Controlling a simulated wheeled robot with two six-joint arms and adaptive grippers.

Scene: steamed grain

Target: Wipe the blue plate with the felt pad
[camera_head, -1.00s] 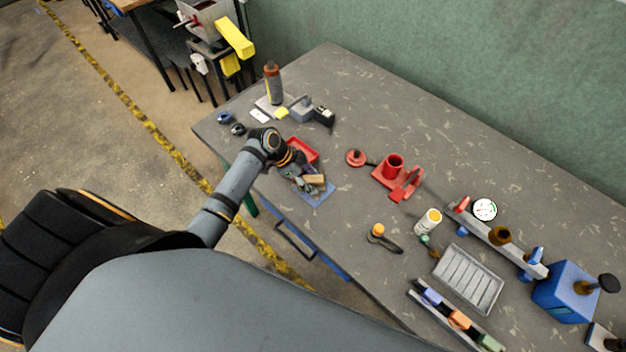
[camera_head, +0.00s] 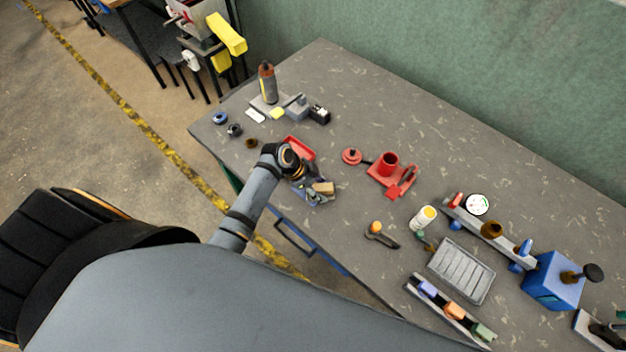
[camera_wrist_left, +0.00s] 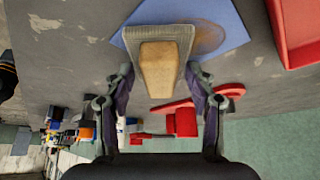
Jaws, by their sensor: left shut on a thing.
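The felt pad is a grey pad with a tan block on top (camera_wrist_left: 160,68); its tan block also shows in the head view (camera_head: 323,188). My left gripper (camera_wrist_left: 160,80) is shut on the pad, with a finger at each side. The blue plate (camera_wrist_left: 232,14) is flat on the table under the pad, with a brownish smear beside the pad on the right in the wrist view. In the head view the gripper and pad hide most of the plate. Whether the pad touches the plate is hard to tell. My right gripper is out of view.
A red tray (camera_head: 299,147) lies just behind the plate; its wall shows in the wrist view (camera_wrist_left: 283,45). A red fixture (camera_head: 390,172) and a red disc (camera_head: 351,156) stand to the right. A grey ribbed tray (camera_head: 461,270) lies further right. The table's front edge is close to the plate.

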